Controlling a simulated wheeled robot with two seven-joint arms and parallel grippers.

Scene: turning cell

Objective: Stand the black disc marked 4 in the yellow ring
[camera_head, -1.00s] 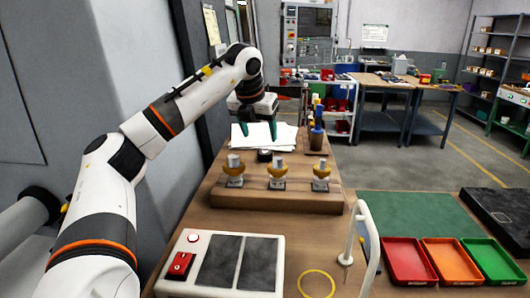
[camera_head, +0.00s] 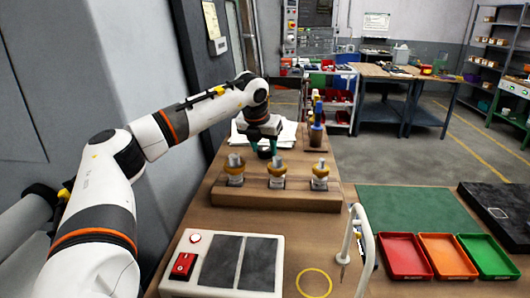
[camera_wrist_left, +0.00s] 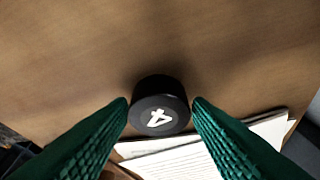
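The black disc (camera_wrist_left: 160,106) shows a white 4 on its face in the left wrist view. In the head view the disc (camera_head: 265,154) is a small dark shape, partly hidden by my left gripper, near the papers behind the wooden block. My left gripper (camera_head: 263,147) points down there. In the left wrist view its green fingers (camera_wrist_left: 160,100) are open on either side of the disc, with narrow gaps. The yellow ring (camera_head: 314,269) lies flat and empty on the bench at the front. My right gripper is not in view.
A wooden block (camera_head: 275,199) with several metal-and-yellow pieces stands between disc and ring. A white control box (camera_head: 222,289) is left of the ring; a white curved handle (camera_head: 366,222) rises to its right. Red (camera_head: 404,258), orange and green trays lie farther right.

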